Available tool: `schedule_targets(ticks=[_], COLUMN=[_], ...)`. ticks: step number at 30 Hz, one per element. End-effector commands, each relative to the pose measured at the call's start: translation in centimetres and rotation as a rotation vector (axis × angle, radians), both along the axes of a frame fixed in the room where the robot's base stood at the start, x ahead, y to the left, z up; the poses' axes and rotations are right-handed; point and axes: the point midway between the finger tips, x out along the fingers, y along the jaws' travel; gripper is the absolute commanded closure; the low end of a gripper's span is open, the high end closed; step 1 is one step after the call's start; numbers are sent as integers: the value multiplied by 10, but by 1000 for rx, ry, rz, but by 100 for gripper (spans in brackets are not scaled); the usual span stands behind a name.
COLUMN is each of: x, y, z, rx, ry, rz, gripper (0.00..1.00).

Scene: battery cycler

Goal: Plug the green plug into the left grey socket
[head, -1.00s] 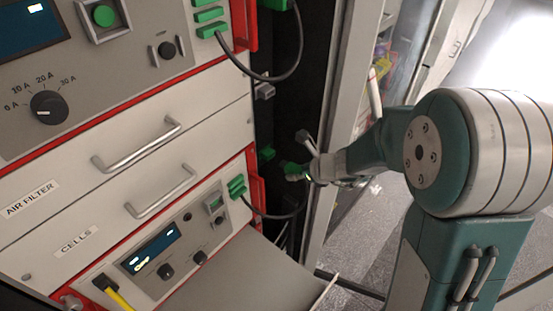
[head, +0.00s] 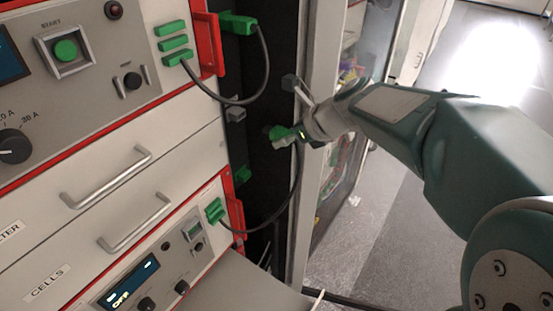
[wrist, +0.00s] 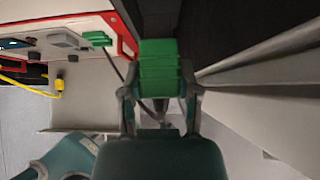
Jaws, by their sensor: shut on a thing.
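The green plug (head: 277,132) is held at the tip of my gripper (head: 286,138), in front of the dark panel at the rack's right side. In the wrist view the plug (wrist: 158,65) fills the space between the two fingers (wrist: 160,92), which are shut on it. A dark cable hangs below the plug and curves to the lower unit. A grey socket (head: 236,113) sits on the dark panel, left of and slightly above the plug. The plug is apart from it in the picture; depth is hard to judge. I cannot make out a second grey socket.
A green connector (head: 238,24) with a looping cable sits above the socket, and a green piece (head: 242,175) below. Red handles (head: 208,45) project at the left. A grey metal post (head: 316,60) stands close to my gripper. A grey shelf (head: 240,285) lies below.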

Motion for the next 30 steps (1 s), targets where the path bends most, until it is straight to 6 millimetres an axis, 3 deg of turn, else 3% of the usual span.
schedule_targets(ticks=[5, 21, 30], x=[-1, 27, 34], y=[0, 35, 45], z=[8, 7, 7], rx=[1, -1, 1], ry=[1, 1, 1], rz=[-8, -6, -8], gripper=[85, 85, 85])
